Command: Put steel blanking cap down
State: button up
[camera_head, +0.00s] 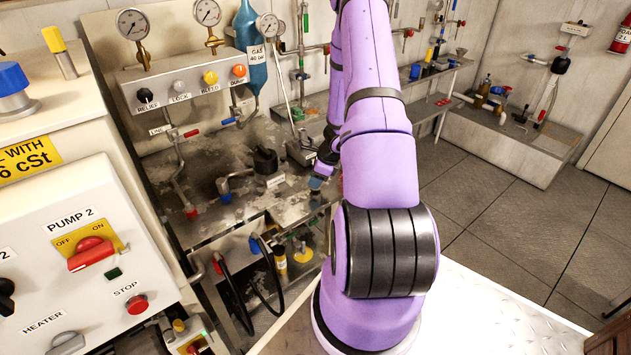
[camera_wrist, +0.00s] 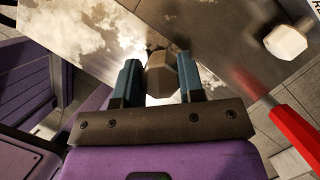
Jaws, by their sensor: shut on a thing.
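In the wrist view, my gripper (camera_wrist: 160,82) has its two blue-grey fingers on either side of a brownish, dull metal hexagonal piece, the steel blanking cap (camera_wrist: 160,70). The fingers are shut on it. Below the cap is a shiny, stained steel bench top (camera_wrist: 105,38); I cannot tell whether the cap touches it. In the head view, my gripper (camera_head: 318,180) is small and partly behind my purple arm, over the right part of the stained bench (camera_head: 215,165). I cannot make out the cap there.
In the wrist view, a pale hexagonal knob (camera_wrist: 285,42) and a red handle (camera_wrist: 292,125) are at the right. In the head view, a dark fitting (camera_head: 265,160) stands on the bench left of my gripper. Black hoses (camera_head: 262,295) hang at its front. A gauge panel (camera_head: 190,80) stands behind.

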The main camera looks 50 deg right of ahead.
jog(key=shift+f, duration=0.45)
jog(key=shift+f, duration=0.1)
jog(key=o, duration=1.1)
jog(key=shift+c, duration=0.2)
